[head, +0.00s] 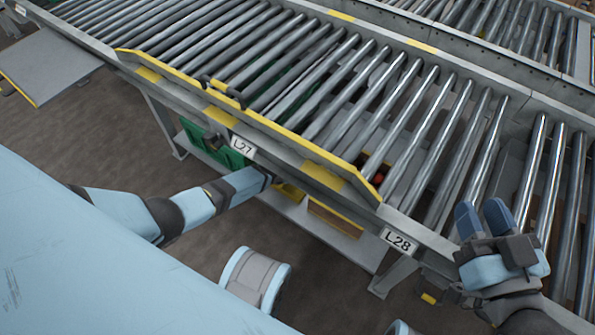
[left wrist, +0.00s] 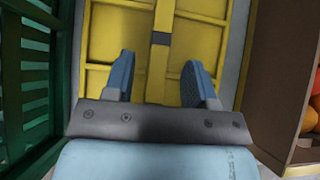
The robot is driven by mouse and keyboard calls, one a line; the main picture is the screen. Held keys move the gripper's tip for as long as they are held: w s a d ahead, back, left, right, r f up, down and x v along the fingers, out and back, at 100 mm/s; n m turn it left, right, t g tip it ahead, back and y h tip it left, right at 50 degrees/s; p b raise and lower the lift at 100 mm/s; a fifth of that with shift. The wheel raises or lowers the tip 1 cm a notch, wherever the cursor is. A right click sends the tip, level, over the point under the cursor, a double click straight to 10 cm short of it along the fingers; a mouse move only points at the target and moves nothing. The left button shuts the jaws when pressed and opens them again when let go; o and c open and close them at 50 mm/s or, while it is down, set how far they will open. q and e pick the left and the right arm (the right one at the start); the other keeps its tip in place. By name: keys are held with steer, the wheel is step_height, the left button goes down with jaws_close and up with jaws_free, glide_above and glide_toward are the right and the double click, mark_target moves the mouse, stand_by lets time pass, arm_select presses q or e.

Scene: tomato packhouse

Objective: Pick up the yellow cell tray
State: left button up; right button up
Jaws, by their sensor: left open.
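My right gripper (head: 483,218) is above the conveyor near label L28, fingers slightly apart and empty.
A green crate (left wrist: 30,75) stands close left of the tray; a brown box (left wrist: 272,75) with orange and red tomatoes stands close right. The roller conveyor (head: 330,85) with a yellow-edged rail (head: 225,97) is above my left arm. The lower shelf (head: 335,238) has bare room at its front.

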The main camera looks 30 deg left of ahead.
arm_select(q)
steer(key=b+x, duration=0.1)
steer(key=x, duration=0.1)
steer(key=shift+w+f+b, duration=0.15)
steer(key=shift+f+b, duration=0.2)
steer(key=shift+f, duration=0.05)
steer(key=shift+w, duration=0.25)
arm_select(e)
steer(key=shift+w+d+r+n+t+y, duration=0.15)
steer(key=shift+w+d+n+t+y, duration=0.3)
steer(key=shift+n, duration=0.55)
steer(key=shift+w, duration=0.15)
arm_select(q)
jaws_close()
steer(key=shift+r, duration=0.1)
arm_select(e)
steer(key=shift+h, duration=0.25)
